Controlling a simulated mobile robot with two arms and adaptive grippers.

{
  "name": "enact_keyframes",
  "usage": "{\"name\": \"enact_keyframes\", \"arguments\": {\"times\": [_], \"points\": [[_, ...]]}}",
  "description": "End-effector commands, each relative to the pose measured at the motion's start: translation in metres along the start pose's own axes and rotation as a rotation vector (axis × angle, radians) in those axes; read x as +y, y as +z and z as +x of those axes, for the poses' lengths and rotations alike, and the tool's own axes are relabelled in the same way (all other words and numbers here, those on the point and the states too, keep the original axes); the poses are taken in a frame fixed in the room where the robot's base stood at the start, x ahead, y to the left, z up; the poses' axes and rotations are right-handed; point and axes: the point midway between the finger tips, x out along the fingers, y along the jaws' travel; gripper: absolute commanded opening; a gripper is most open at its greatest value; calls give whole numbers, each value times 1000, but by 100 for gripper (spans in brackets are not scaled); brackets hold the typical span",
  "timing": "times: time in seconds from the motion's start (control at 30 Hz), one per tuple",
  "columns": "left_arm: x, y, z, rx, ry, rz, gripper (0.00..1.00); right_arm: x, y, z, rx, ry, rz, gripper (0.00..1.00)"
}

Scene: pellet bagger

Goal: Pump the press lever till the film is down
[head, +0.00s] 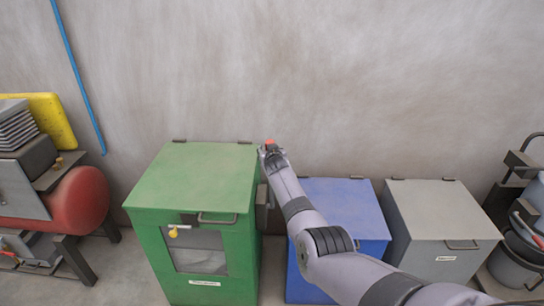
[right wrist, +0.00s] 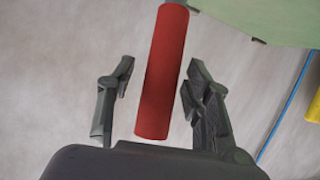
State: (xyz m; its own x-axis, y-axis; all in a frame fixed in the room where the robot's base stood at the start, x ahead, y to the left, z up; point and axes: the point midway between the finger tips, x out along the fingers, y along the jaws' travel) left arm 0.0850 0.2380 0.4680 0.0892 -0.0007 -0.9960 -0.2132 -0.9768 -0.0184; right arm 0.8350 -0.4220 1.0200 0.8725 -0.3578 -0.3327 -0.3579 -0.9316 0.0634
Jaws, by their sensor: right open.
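The red grip of the press lever (head: 269,142) shows at the top right corner of the green bagger box (head: 195,175). In the right wrist view the red grip (right wrist: 163,75) stands lengthwise between the fingers of my right gripper (right wrist: 160,68). The fingers are spread, with a gap to the grip on each side. In the head view my right gripper (head: 271,153) is small and mostly hidden by my arm. A grey, film-like sheet (head: 205,262) shows behind the window in the box's front; its height is unclear. My left gripper is out of view.
A blue box (head: 345,205) and a grey box (head: 435,210) stand right of the green one, with my right arm across the blue box. A red tank (head: 80,198) is at the left. The wall is close behind.

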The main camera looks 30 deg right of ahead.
Motion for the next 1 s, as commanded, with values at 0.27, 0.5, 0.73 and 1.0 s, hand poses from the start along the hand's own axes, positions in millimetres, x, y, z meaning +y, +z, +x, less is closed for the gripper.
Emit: {"name": "enact_keyframes", "arguments": {"times": [0.27, 0.5, 0.73, 1.0], "points": [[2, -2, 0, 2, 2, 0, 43, 0, 0, -22, 2, 0, 1, 46], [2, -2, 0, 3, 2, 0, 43, -1, 0, -50, 3, -4, 0, 46], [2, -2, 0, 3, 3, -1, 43, -1, 1, -83, 1, -5, 0, 46], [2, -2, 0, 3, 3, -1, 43, -1, 0, -111, 1, -5, 0, 46]]}}
